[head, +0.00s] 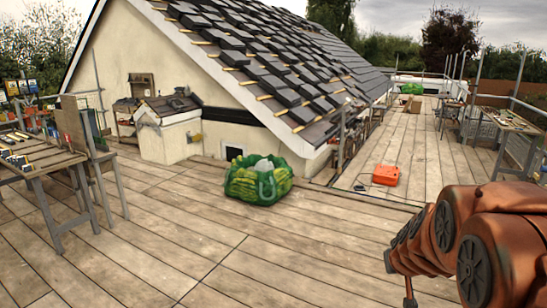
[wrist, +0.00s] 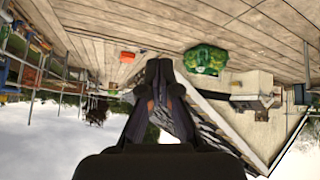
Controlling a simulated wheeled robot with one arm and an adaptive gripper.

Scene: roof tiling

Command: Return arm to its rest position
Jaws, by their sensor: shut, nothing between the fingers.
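My arm (head: 470,240), orange-brown with dark round joint covers, shows at the lower right of the head view. Its gripper end cannot be made out there. In the wrist view my gripper (wrist: 160,72) shows in the middle, its dark fingers together and empty. It is in the air, apart from any object, and that view is upside down, with the sky below and the deck above.
A green bag (head: 258,180) sits on the plank deck (head: 240,250) by the tiled roof (head: 260,60). An orange case (head: 386,175) lies farther right. A workbench (head: 40,165) with tools stands left. The front deck is clear.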

